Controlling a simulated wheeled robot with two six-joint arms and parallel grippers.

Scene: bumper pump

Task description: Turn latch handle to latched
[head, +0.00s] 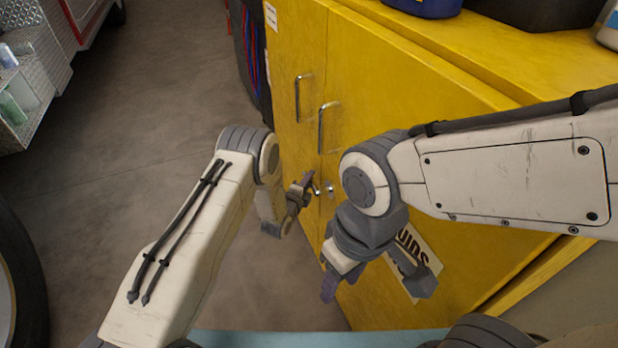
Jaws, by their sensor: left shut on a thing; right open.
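The yellow cabinet (375,85) has two doors with a vertical metal bar handle on each, one on the left door (298,98) and one on the right door (322,127). Below them, near the door seam, is the small metal latch handle (330,189), partly hidden by my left gripper. My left gripper (312,188) is shut on the latch handle at the cabinet front. Its exact angle is too small to tell. My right gripper (378,285) is open and empty, low in front of the right door, covering part of a label (425,262).
Bottles and a black container (530,12) stand on the cabinet top. A red vehicle with open metal shelves (25,85) is at the upper left, and a tyre (20,270) at the left edge. Concrete floor (150,110) between them is clear.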

